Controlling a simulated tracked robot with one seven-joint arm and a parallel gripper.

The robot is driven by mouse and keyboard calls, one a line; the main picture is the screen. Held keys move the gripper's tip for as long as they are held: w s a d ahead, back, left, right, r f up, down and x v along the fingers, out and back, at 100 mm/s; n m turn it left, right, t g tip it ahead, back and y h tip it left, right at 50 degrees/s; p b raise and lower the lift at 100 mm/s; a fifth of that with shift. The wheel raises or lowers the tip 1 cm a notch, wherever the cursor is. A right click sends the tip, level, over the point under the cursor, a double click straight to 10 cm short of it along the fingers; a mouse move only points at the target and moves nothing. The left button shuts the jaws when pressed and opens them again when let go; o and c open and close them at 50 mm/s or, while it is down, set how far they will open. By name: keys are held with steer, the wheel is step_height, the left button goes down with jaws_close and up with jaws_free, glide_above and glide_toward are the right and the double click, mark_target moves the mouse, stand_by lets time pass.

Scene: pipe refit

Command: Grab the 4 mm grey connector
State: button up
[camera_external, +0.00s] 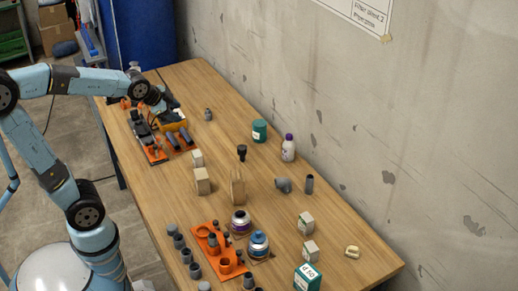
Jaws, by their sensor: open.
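My gripper (160,108) is at the far left end of the wooden table, low over a cluster of tools and orange holders. It is open; its fingertips are small and partly lost against the dark things behind them. Several grey connectors (186,256) stand in a row at the near left edge of the table, far from my gripper. No size marking is readable, so I cannot tell which connector is the 4 mm one.
An orange tray (207,228) holds fittings at the near end, next to round tins (258,244). Wooden blocks (202,181), a green tin (260,130) and a white bottle (288,148) stand mid-table. A concrete wall (400,130) borders the right.

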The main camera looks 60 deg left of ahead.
mark_target(207, 110)
steer(key=w+a+f+m+t+y, duration=0.1)
steer(key=w+a+f+m, duration=0.3)
steer(key=a, duration=0.4)
steer(key=w+a+f+m+y, duration=0.2)
steer(key=w+a+f+m, duration=0.1)
steer(key=w+a, duration=0.4)
steer(key=w+a+f+m+t+y, duration=0.1)
steer(key=w+a+f+m, duration=0.3)
steer(key=a, duration=0.4)
steer(key=w+a+f+m+t+h, duration=0.1)
steer(key=w+a+f+m+t, duration=0.25)
steer(key=a+f+m, duration=1.25)
steer(key=shift+g, duration=0.35)
steer(key=x, duration=0.3)
steer(key=f+x, duration=0.1)
steer(key=x, duration=0.1)
steer(key=d+x, duration=0.1)
steer(key=x, duration=0.2)
steer(key=shift+w+f, duration=0.2)
steer(key=shift+f, duration=0.15)
steer(key=shift+x, duration=2.65)
steer(key=shift+a, duration=0.15)
steer(key=shift+c, duration=0.5)
steer(key=shift+s, duration=0.1)
steer(key=c, duration=0.7)
